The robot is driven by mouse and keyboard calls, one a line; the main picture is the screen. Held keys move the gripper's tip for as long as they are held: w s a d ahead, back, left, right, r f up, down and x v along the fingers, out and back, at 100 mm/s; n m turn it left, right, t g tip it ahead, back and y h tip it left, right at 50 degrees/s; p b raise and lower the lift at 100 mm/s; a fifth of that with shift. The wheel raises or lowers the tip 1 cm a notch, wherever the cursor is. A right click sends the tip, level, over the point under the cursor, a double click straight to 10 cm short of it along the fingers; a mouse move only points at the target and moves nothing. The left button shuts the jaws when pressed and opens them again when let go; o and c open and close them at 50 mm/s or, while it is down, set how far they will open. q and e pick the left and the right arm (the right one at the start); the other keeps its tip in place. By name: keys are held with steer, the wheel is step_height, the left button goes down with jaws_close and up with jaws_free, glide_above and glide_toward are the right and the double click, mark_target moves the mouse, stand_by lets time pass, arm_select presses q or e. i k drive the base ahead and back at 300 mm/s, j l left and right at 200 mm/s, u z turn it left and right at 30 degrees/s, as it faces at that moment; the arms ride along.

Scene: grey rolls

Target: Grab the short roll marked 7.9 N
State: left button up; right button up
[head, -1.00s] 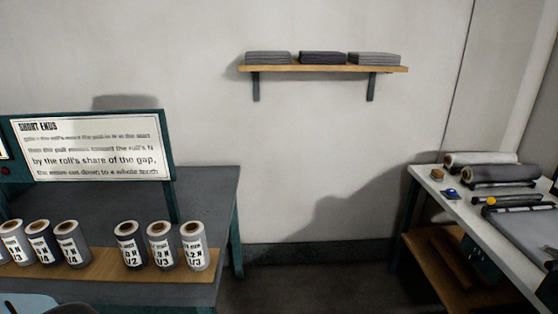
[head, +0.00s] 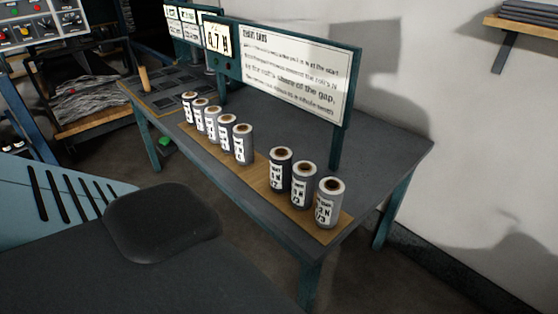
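Short rolls with white labels stand upright on a wooden strip (head: 259,190) along the front of a dark grey table. Several stand in a left group, the nearest of them a grey roll (head: 243,144). Three more stand to the right after a gap: a dark roll (head: 280,170), a grey roll (head: 303,186) and a lighter grey roll (head: 328,203) at the right end. The labels are too small and blurred to tell which roll reads 7.9 N. Neither of my grippers is in view.
A white sign (head: 297,72) on a teal frame stands behind the rolls, with a display (head: 218,40) ending in 7 N at its left. The table (head: 380,150) has bare room at its right. A rack (head: 95,105) is at the far left, a wall shelf (head: 525,25) at upper right.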

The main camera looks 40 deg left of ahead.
mark_target(305, 176)
steer(key=i+l+u, duration=0.15)
steer(key=u, duration=0.2)
steer(key=i+l+u, duration=0.2)
steer(key=u, duration=0.15)
steer(key=i+l+u, duration=0.15)
steer(key=u, duration=0.15)
